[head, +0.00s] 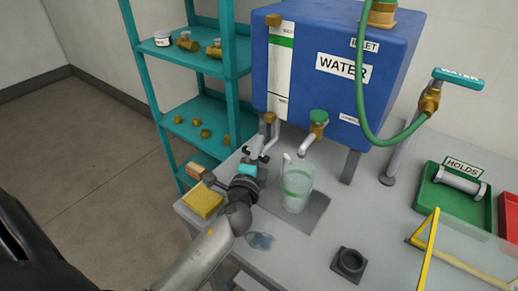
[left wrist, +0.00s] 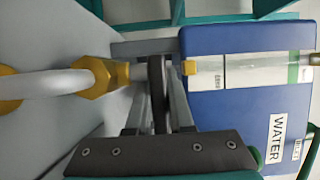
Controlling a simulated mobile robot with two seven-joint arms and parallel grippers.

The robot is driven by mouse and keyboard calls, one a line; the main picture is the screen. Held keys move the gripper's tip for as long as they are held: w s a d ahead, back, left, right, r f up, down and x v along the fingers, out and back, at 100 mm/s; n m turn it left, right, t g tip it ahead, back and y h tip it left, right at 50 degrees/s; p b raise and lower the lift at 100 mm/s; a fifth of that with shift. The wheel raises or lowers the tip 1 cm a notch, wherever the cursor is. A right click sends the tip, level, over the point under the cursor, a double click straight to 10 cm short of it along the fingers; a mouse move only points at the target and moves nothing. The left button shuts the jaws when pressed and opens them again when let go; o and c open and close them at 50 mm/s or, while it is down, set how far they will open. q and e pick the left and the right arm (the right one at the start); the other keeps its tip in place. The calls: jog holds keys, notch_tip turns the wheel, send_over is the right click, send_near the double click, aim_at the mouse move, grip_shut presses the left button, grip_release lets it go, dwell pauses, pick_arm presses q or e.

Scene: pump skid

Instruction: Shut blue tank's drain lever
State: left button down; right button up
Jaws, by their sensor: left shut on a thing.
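The blue tank (head: 335,95), labelled WATER, stands on legs on the bench; it also shows in the left wrist view (left wrist: 225,120). My left gripper (head: 260,148) is low at the tank's front left corner, below a small brass fitting (head: 269,118). In the left wrist view its jaws (left wrist: 158,100) are shut on a narrow dark bar, apparently the drain lever (left wrist: 158,85). A brass nut (left wrist: 105,78) on a pale pipe is beside the jaws. The lever's angle is hard to tell in the head view, where the gripper hides it. My right gripper is not in view.
A clear beaker (head: 297,185) with a green band stands right of my gripper, under a green-topped tap (head: 318,122). A yellow sponge (head: 203,202) and a puddle (head: 260,241) are near the bench's front. A teal shelf (head: 232,50) stands behind. A green tray (head: 450,203) is right.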

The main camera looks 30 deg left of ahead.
pick_arm(q)
jog(key=shift+w+r, duration=0.1)
jog(key=shift+r, duration=0.05)
jog(key=c, duration=1.2)
grip_release()
jog(key=shift+o, duration=0.7)
jog(key=shift+w, duration=0.15)
jog(key=shift+o, duration=1.3)
jog(key=b+v, duration=0.1)
jog(key=v, duration=0.3)
jog(key=b+v, duration=0.1)
jog(key=v, duration=0.4)
jog(key=b+v, duration=0.1)
jog(key=v, duration=0.3)
jog(key=shift+s+d+f, duration=0.1)
jog(key=shift+s+f, duration=0.15)
jog(key=shift+s, duration=0.15)
jog(key=shift+s+d, duration=0.2)
jog(key=shift+s, duration=0.35)
jog(key=shift+s+d+r, duration=0.1)
jog(key=shift+s+r, duration=0.05)
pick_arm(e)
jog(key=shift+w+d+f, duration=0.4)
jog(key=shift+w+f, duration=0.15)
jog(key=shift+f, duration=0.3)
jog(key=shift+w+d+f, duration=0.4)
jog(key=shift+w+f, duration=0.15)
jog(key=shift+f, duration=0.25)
